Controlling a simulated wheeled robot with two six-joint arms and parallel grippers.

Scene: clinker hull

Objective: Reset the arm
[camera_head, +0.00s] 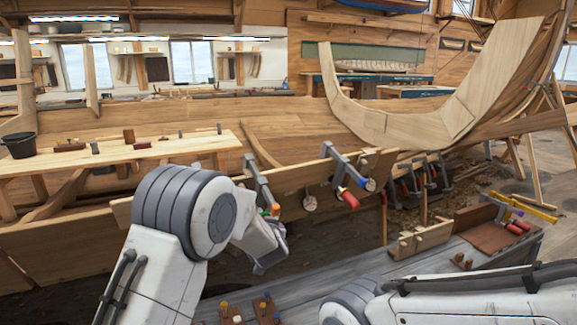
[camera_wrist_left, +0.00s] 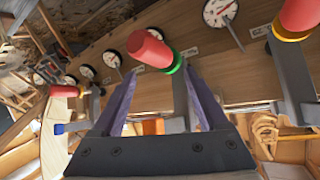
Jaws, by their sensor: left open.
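My left arm comes up from the lower left in the head view. Its gripper (camera_head: 271,257) points down beside the near plank of the hull. In the left wrist view the gripper (camera_wrist_left: 160,85) is open, its two fingers apart. A clamp with a red handle and green ring (camera_wrist_left: 150,50) shows beyond and between the fingertips; I cannot tell whether they touch it. In the head view a grey clamp (camera_head: 257,180) sits on the plank just above the gripper. My right arm lies across the lower right; its gripper is out of view.
Another clamp with a red handle (camera_head: 350,199) grips the plank (camera_head: 290,180) to the right. Round white dials (camera_head: 310,202) hang along it. A grey bench (camera_head: 395,272) in front holds wooden blocks and clamps. A workbench (camera_head: 150,153) with tools and a black bucket (camera_head: 20,145) stand left.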

